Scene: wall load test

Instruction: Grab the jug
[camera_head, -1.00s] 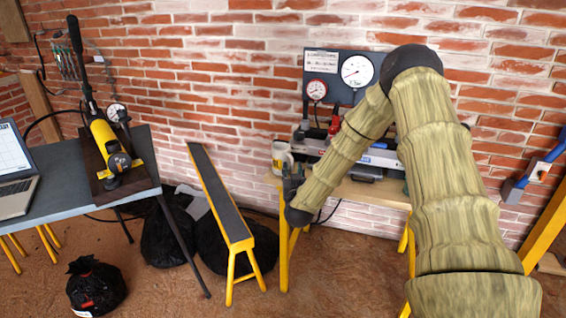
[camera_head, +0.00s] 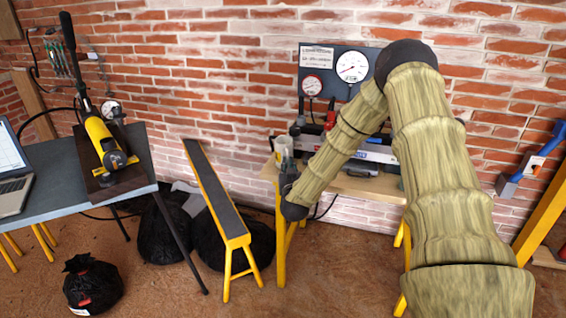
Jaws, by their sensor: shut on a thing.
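The jug (camera_head: 283,148) is a small pale vessel at the left end of the wooden workbench, at the middle of the head view. My gripper (camera_head: 288,172) is the dark part at the end of my arm, just in front of and below the jug. It is shut on the jug, whose lower part it hides. The fingertips are too small and dark to make out. I cannot tell whether the jug touches the bench top.
The workbench (camera_head: 352,188) has yellow legs and carries a gauge panel (camera_head: 318,62) and equipment behind my arm. A narrow yellow trestle (camera_head: 218,195) stands to its left. A grey table (camera_head: 60,207) holds a laptop (camera_head: 12,172) and a yellow pump (camera_head: 103,142). Black bags lie on the floor.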

